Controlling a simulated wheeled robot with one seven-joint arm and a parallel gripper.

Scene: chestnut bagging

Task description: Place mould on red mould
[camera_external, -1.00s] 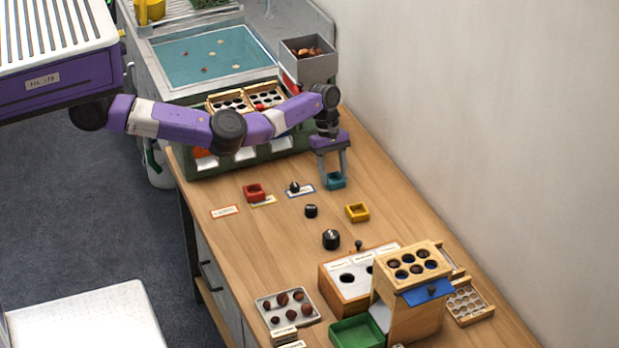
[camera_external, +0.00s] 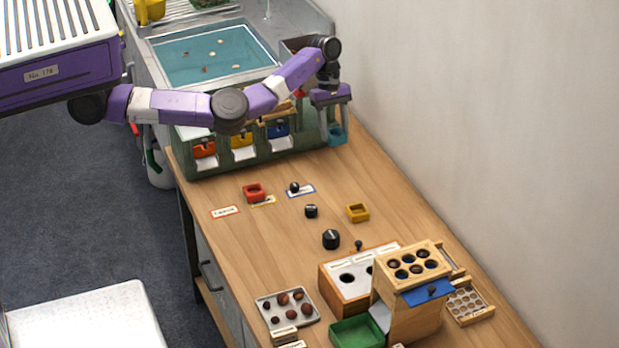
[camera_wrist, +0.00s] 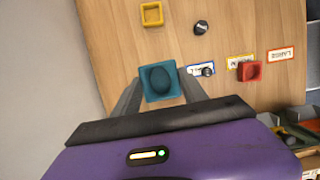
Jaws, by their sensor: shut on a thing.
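My gripper (camera_external: 334,118) is shut on a teal square mould (camera_external: 337,135) and holds it above the back right part of the table. The teal mould also shows in the wrist view (camera_wrist: 160,95), between the two fingers, with its round hollow facing the camera. The red mould (camera_external: 254,192) lies on the table to the left and nearer the front, partly over the yellow-edged label card. It also shows in the wrist view (camera_wrist: 249,71) at the right. The held mould is well apart from the red mould.
A yellow mould (camera_external: 357,212) and black knobs (camera_external: 331,239) lie on the table. A black weight (camera_external: 294,187) sits on the blue-edged card. A green dispenser rack (camera_external: 250,150) stands at the back. A wooden box with holes (camera_external: 420,265) stands in front.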

